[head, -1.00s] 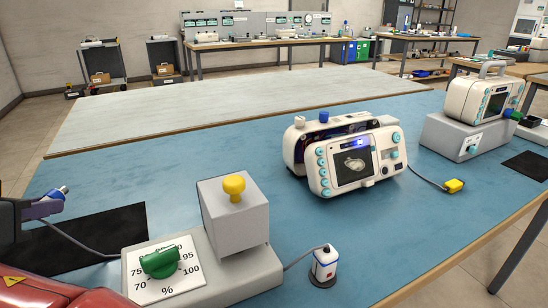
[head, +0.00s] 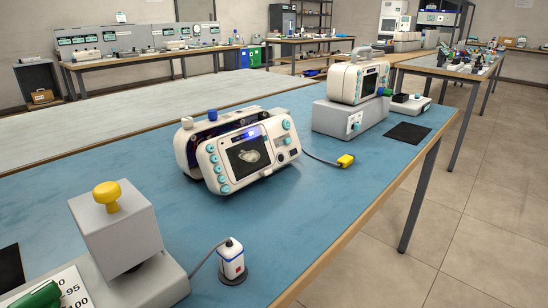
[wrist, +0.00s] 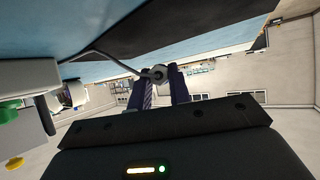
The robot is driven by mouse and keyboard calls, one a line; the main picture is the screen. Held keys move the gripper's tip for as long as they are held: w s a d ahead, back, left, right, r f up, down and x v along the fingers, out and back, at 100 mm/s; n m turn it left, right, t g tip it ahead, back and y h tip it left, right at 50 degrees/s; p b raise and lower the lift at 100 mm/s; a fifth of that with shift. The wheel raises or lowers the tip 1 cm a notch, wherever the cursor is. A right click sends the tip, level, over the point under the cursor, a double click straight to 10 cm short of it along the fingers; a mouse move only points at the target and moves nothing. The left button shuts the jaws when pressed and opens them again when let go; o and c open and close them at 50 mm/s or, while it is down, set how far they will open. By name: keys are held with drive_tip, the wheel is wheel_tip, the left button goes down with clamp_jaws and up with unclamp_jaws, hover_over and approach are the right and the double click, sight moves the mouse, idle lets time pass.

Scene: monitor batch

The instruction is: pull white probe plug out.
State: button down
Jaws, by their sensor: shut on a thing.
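In the wrist view, my gripper (wrist: 160,84) has its two dark purple fingers closed on a small round grey cabled piece (wrist: 158,73). A thin grey cable runs from this piece to the upper left. Its far side is hidden by the fingers. My gripper is out of the head view.
A grey box (head: 115,230) with a yellow knob (head: 106,194) stands front left, beside a green dial (head: 38,296). A cabled white-and-blue block (head: 231,261) stands on a dark disc. A second monitor (head: 358,82) sits on a grey unit (head: 338,118).

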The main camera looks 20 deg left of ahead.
drive_tip(key=shift+f+b, duration=0.7)
drive_tip(key=shift+f, duration=0.3)
drive_tip(key=c, duration=1.2)
unclamp_jaws()
